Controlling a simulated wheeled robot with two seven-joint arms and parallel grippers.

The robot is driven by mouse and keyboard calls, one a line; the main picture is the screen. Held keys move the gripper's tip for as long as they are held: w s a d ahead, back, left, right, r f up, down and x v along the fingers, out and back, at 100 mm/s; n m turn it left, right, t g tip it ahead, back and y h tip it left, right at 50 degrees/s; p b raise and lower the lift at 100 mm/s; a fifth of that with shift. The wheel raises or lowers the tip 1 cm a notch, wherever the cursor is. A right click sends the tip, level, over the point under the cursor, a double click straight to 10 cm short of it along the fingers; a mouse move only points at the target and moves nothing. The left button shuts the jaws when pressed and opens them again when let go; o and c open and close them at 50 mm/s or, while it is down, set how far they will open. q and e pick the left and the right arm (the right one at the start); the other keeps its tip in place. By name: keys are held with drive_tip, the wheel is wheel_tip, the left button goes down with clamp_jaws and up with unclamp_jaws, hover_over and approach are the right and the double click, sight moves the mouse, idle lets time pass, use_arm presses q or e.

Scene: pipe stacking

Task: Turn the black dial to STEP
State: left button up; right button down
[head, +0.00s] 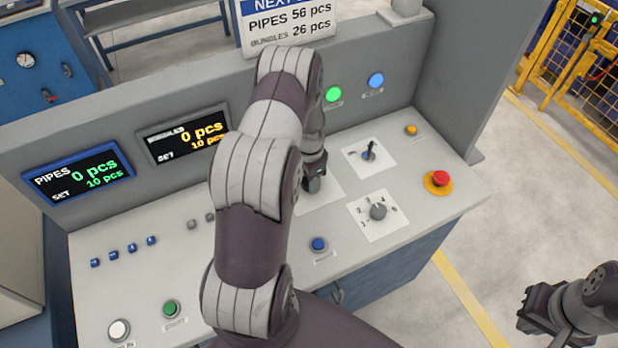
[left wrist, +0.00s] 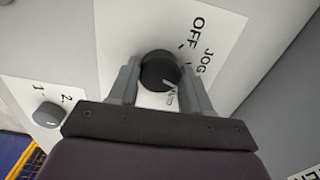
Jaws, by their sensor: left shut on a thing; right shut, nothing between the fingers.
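The black dial (left wrist: 158,68) stands on a white label plate (left wrist: 225,35) in the left wrist view. OFF and JOG are printed on the plate, and a third label beside the dial is partly covered and too small to read. The dial's white pointer mark faces the lower right, towards that third label. My left gripper (left wrist: 160,78) is shut on the dial, one finger on each side. In the head view my left gripper (head: 315,180) is over the plate and hides the dial. My right gripper (head: 533,312) is shut and empty, off the console at lower right.
The grey console (head: 420,160) also carries a grey numbered knob (head: 378,212), a selector lever (head: 369,153), a red emergency button (head: 440,178) and a blue button (head: 319,244). Two counter displays (head: 80,174) stand behind on the left. My left arm crosses the console's middle.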

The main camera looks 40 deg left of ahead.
idle(0.5)
use_arm(q)
drive_tip(key=o, duration=1.1)
drive_tip(key=shift+c, duration=0.2)
drive_tip(key=shift+w, duration=0.1)
wheel_tip(320, 180, up, 13)
drive_tip(key=b, duration=0.3)
drive_tip(key=shift+f, duration=0.2)
